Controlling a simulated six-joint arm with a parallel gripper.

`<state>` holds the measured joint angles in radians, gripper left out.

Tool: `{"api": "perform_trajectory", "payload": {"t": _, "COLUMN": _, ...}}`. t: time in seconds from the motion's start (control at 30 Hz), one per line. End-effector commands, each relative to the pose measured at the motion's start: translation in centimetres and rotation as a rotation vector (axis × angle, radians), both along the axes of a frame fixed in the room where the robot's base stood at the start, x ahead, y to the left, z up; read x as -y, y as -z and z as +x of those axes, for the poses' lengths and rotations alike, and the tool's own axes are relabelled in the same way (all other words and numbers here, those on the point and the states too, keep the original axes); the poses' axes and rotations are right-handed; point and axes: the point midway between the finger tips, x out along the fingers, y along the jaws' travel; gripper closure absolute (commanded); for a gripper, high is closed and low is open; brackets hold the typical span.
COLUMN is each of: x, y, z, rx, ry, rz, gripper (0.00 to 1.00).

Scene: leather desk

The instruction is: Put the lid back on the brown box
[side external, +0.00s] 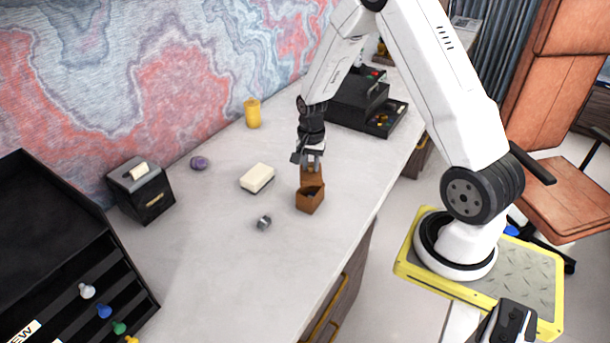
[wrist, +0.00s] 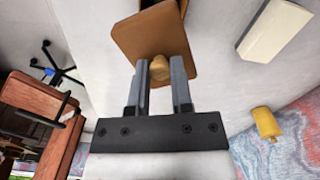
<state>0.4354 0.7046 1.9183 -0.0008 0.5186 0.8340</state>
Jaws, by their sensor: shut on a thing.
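The brown box (side external: 309,200) stands open on the desk, with its dark inside showing from above. My gripper (side external: 310,161) is just above and behind it, shut on the knob of the brown lid (side external: 311,174). In the wrist view, the lid (wrist: 150,38) spreads beyond my fingertips (wrist: 160,72), and its tan knob (wrist: 158,75) sits between the two fingers. In the side view the lid looks steeply tilted at the box's far side. I cannot tell whether it touches the box. Part of the box shows behind the lid at the top of the wrist view.
A cream block (side external: 257,178) lies left of the box, and a small grey metal piece (side external: 264,223) lies at its front left. A yellow container (side external: 252,113), a purple item (side external: 199,163) and black holders (side external: 360,102) stand farther off.

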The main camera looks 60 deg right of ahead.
Motion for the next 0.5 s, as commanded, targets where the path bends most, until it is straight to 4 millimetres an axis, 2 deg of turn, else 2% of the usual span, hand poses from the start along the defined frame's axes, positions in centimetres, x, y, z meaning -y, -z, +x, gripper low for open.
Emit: {"api": "perform_trajectory", "payload": {"t": 0.5, "x": 0.0, "y": 3.6, "z": 0.0, "rx": -0.001, "ry": 0.0, "rz": 0.0, "gripper": 1.0}}
